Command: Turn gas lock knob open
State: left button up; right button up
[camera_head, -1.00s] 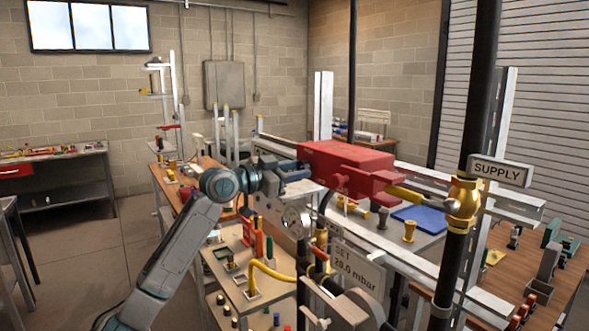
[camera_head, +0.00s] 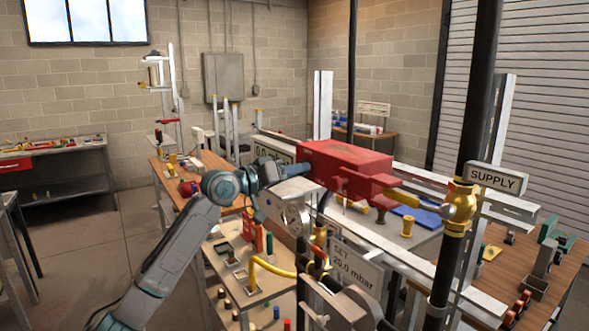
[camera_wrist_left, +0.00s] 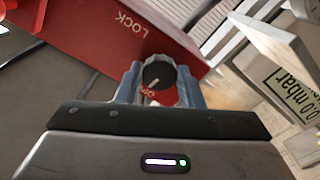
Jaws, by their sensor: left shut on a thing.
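The red lock box (camera_head: 350,165) is fixed to the pipe rig near the middle of the head view. In the left wrist view the red box (camera_wrist_left: 90,20) bears the word LOCK. A dark round knob (camera_wrist_left: 158,72) with a white pointer line sits by a red label, only partly readable. My left gripper (camera_wrist_left: 159,82) has its fingers on both sides of this knob and is shut on it. In the head view my left gripper (camera_head: 300,170) meets the left end of the box, and the knob is hidden there. My right gripper is not in view.
A yellow valve lever (camera_head: 415,198) runs from the box to a brass valve (camera_head: 460,205) on the black supply pipe, under a SUPPLY sign (camera_head: 497,178). A pressure gauge (camera_head: 296,217) and a set-pressure sign (camera_head: 355,268) are below. Benches with small parts stand behind.

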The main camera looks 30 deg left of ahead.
pick_arm(q)
jog(key=shift+n, duration=0.4)
jog(key=o, duration=1)
jog(key=shift+c, duration=0.2)
jog(key=shift+s+a, duration=0.1)
jog(key=b+v, duration=0.9)
jog(key=v, duration=0.1)
jog(key=shift+s+b, duration=0.25)
jog(key=shift+b, duration=0.15)
jog(key=shift+a, duration=0.1)
